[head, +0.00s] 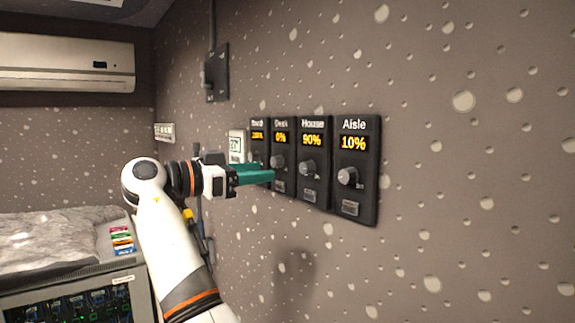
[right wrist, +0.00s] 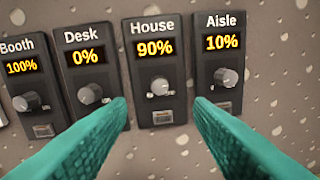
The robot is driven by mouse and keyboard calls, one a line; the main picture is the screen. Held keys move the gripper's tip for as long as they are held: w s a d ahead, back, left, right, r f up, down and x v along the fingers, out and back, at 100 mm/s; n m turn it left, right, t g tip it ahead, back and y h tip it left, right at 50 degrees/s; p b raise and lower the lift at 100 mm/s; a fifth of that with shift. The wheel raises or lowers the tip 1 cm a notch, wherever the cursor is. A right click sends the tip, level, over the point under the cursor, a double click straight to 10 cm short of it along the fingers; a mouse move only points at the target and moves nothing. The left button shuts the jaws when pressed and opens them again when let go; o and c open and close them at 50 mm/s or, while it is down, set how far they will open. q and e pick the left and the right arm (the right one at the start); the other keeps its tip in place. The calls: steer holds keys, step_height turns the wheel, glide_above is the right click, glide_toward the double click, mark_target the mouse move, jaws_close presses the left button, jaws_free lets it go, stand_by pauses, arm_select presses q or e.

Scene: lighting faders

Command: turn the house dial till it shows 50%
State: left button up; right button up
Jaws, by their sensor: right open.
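The House dimmer (head: 312,150) is a black wall panel whose display reads 90%; its grey round dial (head: 307,167) sits below the display. In the right wrist view the House dial (right wrist: 162,88) lies between my two fingers, a little beyond their tips. My right gripper (head: 272,174) has teal fingers, open and empty, in front of the panels and apart from the dial. In the right wrist view the fingers of the right gripper (right wrist: 160,102) are spread to either side of the House panel. My left gripper is not in view.
Beside it are the Aisle panel (head: 355,190) at 10%, the Desk panel (right wrist: 85,65) at 0% and the Booth panel (right wrist: 22,75) at 100%. A switch box (head: 217,75) is higher on the wall. A rack (head: 75,290) stands at lower left.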

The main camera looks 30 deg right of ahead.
mark_target(302, 168)
steer(key=d+p, duration=0.3)
steer(key=d, duration=0.6)
steer(key=shift+w+d, duration=0.1)
steer(key=shift+d, duration=0.15)
steer(key=shift+d+f, duration=0.1)
steer(key=shift+d, duration=0.3)
steer(key=c, duration=1)
